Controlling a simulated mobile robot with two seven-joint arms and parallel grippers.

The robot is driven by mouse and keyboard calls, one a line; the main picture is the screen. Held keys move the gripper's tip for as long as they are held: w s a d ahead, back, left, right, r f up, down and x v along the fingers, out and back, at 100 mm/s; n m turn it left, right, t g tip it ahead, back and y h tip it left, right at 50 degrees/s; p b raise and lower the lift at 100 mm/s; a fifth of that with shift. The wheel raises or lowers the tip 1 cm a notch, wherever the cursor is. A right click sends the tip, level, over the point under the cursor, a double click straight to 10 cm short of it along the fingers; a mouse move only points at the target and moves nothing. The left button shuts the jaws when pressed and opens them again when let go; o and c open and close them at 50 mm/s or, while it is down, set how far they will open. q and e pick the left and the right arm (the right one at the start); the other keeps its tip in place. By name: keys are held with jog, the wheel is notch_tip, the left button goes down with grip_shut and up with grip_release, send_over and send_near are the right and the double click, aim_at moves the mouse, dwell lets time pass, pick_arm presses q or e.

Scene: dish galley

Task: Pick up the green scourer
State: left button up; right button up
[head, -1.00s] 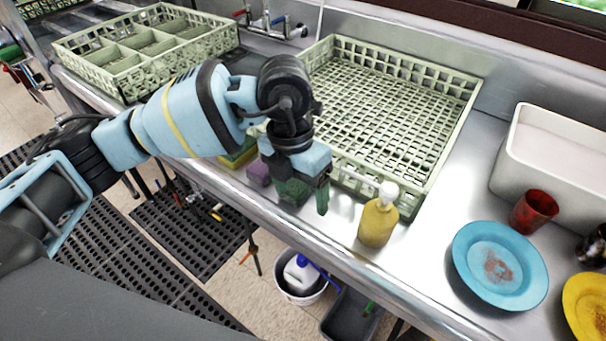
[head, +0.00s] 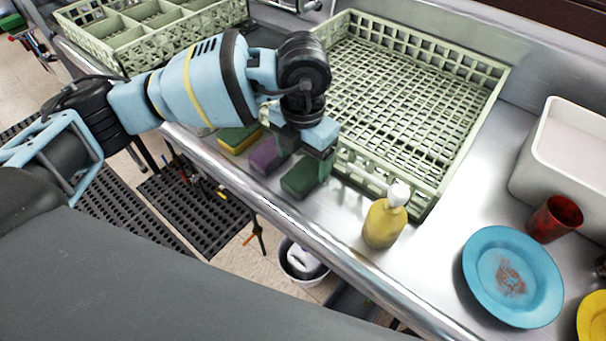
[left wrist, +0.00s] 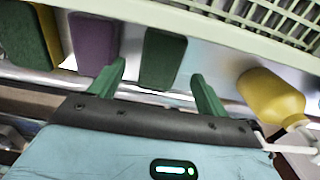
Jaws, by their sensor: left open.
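The green scourer (head: 300,179) is a dark green block lying on the steel counter, near its front edge. My left gripper (head: 306,158) is open just above and behind it in the head view. In the left wrist view the scourer (left wrist: 163,58) shows between the two green fingers of the left gripper (left wrist: 159,69), apart from both, and its upper part is near the rack. The gripper holds nothing. My right gripper is in neither view.
A purple sponge (head: 267,157) and a yellow-and-green sponge (head: 238,138) lie left of the scourer. A yellow pump bottle (head: 384,223) stands to the right. A pale green rack (head: 378,188) is close behind. A blue plate (head: 482,285) lies further right.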

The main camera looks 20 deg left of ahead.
aim_at(305, 170)
pick_arm(q)
jog(key=f, duration=0.3)
jog(key=shift+w+d+f, duration=0.1)
jog(key=shift+w+f, duration=0.2)
jog(key=shift+f, duration=0.35)
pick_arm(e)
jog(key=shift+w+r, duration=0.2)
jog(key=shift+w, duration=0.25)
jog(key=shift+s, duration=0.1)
pick_arm(q)
jog(key=c, duration=1)
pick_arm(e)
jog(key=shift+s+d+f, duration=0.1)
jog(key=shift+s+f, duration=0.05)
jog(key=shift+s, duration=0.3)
pick_arm(q)
jog(key=shift+r, duration=0.1)
jog(key=shift+c, duration=0.2)
jog(key=shift+r, duration=0.5)
notch_tip(305, 170, up, 2)
jog(key=shift+r, duration=0.2)
jog(key=s+a+r, duration=0.1)
jog(key=s+a, duration=0.1)
jog(key=s, duration=1.4)
jog(key=shift+a+r, duration=0.2)
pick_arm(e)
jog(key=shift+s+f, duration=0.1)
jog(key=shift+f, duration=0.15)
